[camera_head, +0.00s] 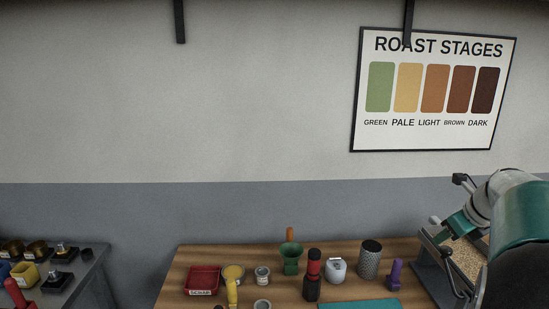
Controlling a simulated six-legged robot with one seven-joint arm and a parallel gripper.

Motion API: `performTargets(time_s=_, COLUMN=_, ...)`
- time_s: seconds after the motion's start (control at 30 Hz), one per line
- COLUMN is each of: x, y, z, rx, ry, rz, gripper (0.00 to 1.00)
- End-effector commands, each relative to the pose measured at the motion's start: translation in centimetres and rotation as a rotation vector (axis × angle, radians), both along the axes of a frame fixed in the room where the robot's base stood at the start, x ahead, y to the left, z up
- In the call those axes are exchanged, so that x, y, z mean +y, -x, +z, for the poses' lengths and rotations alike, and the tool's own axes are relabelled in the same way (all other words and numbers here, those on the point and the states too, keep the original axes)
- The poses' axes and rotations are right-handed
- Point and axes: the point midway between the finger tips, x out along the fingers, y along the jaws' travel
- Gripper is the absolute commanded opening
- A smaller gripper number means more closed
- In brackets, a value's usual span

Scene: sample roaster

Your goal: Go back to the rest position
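My arm, with teal, white and black links, fills the right edge of the view. Its far end, where my gripper (455,222) seems to be, is a cluster of teal, white and black parts above the right end of the wooden table (215,258). The fingertips are small and overlap dark parts behind them, so I cannot tell whether they are open or shut. I see no object clearly held.
On the table stand a red scrap tray (202,280), a yellow scoop (233,275), a green cup (291,257), a red-and-black bottle (312,276), a mesh cylinder (370,259) and a purple-handled tool (395,274). A grey bench (85,270) is at left. A roast-stage poster (435,140) hangs behind.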

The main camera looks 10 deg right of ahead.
Motion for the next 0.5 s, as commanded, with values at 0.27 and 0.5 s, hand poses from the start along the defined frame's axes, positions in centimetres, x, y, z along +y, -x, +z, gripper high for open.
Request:
performTargets(time_s=0.27, x=15.9, y=3.1, z=1.8, rx=-0.003, ry=0.390, rz=0.817, gripper=0.40)
performTargets(time_s=0.5, x=26.9, y=8.9, z=0.8, rx=-0.016, ry=0.793, rz=1.540, gripper=0.40)
